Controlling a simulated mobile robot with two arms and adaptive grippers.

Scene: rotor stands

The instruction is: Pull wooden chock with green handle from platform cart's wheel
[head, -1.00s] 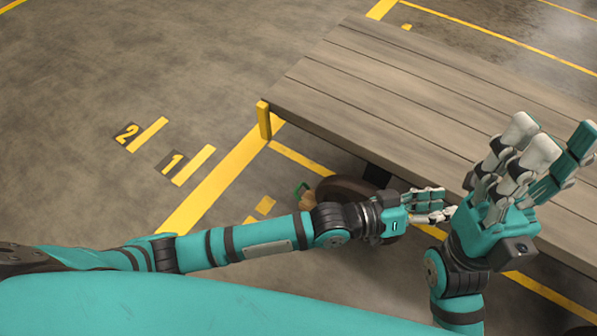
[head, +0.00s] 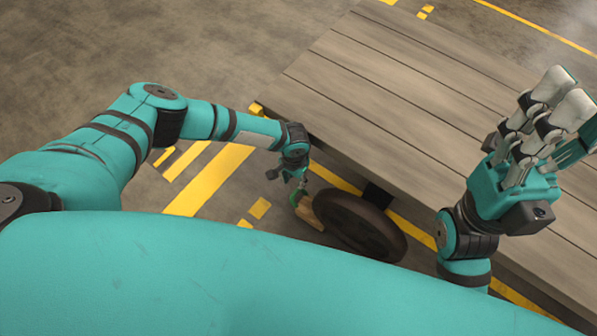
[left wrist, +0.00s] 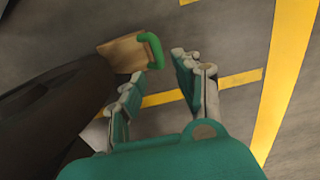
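The wooden chock (head: 308,211) with its green handle (head: 297,198) sits on the floor against the left side of the cart's dark wheel (head: 358,227). My left gripper (head: 297,180) is just above the handle in the head view, its fingers small and partly hidden. In the left wrist view the chock (left wrist: 121,54) and handle (left wrist: 152,50) lie just beyond the fingertips. The left gripper (left wrist: 156,70) is open and empty there, with the handle near the gap between its fingers. My right gripper (head: 545,125) is raised over the cart, fingers spread and empty.
The platform cart's plank deck (head: 400,90) overhangs the wheel, its edge close to my left wrist. Yellow floor lines (head: 210,180) run beside it. The floor left of the chock is clear.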

